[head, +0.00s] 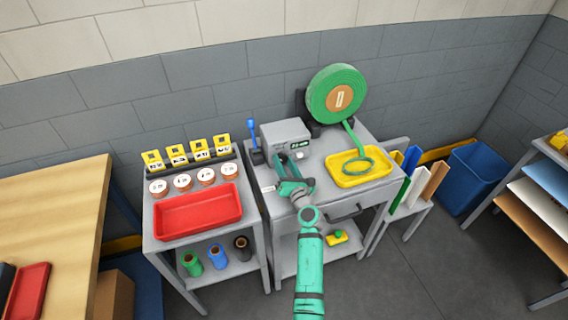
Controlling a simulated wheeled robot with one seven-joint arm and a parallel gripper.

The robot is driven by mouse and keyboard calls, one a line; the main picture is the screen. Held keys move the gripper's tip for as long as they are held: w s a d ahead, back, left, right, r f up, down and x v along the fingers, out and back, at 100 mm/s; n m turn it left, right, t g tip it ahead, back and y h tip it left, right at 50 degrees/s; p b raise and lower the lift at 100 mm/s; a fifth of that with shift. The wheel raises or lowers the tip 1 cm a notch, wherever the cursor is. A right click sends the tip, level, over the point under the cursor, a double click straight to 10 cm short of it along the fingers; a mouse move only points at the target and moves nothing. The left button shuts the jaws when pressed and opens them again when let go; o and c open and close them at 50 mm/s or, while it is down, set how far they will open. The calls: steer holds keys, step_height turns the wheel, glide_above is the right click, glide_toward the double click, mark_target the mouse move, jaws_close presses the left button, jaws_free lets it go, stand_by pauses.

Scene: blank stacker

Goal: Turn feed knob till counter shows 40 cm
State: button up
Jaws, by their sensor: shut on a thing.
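The grey feeder machine (285,131) stands at the back of the middle bench. Its counter (299,144) is a small dark display with green digits, too small to read. My gripper (282,160) is at the machine's front, below and left of the counter, and is shut on the feed knob there. The knob itself is hidden behind the fingers.
A blue-handled lever (252,133) stands left of the machine. The left cart holds a red tray (198,225), several round discs and yellow cards. Upright boards (415,187) and a blue bin (474,177) are to the right. Open floor lies in front.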

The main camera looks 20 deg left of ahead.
steer(key=shift+f+m, duration=0.1)
steer(key=shift+m, duration=0.6)
steer(key=o, duration=1)
steer(key=shift+o, duration=0.2)
steer(key=v, duration=1.1)
steer(key=shift+w, duration=0.1)
